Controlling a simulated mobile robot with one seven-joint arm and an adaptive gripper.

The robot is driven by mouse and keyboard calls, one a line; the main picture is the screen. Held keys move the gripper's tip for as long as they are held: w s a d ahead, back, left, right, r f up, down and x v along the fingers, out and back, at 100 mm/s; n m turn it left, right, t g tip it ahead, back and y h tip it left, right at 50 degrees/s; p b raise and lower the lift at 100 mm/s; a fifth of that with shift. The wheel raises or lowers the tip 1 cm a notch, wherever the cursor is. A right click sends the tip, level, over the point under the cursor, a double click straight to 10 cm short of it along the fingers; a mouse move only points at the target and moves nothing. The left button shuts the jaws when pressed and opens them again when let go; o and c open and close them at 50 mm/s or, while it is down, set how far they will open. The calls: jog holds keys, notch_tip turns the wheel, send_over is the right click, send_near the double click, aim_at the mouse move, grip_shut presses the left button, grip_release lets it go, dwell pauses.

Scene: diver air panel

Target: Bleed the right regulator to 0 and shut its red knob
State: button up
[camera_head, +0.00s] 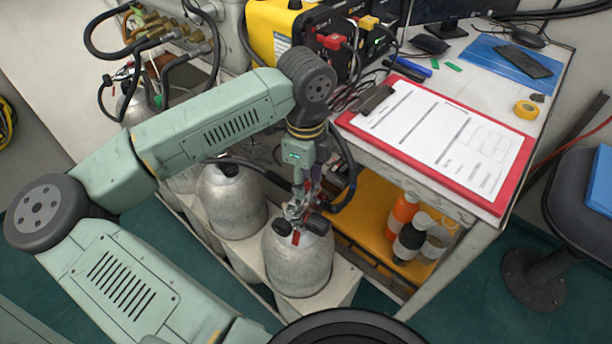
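My gripper (300,198) points down at the valve (296,212) on top of the front silver cylinder (300,262). The gripper overlaps the valve, so I cannot tell if they touch, or if its fingers are open or shut. Two black knobs, a left one (282,228) and a right one (318,224), stick out beside the valve. A small red part (296,238) hangs below it. I cannot make out the right regulator's gauge or tell which red part is its knob. Brass fittings with black hoses (160,38) are at the upper left.
More silver cylinders, one of them close by (232,200), stand left of the front one. A bench with a red clipboard (440,140) is at the right. Orange and white bottles (408,232) stand on the yellow shelf below. A yellow-black unit (290,35) sits behind my arm.

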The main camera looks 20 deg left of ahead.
jog(key=shift+f, duration=0.15)
jog(key=shift+c, duration=0.2)
grip_shut()
dwell(0.3)
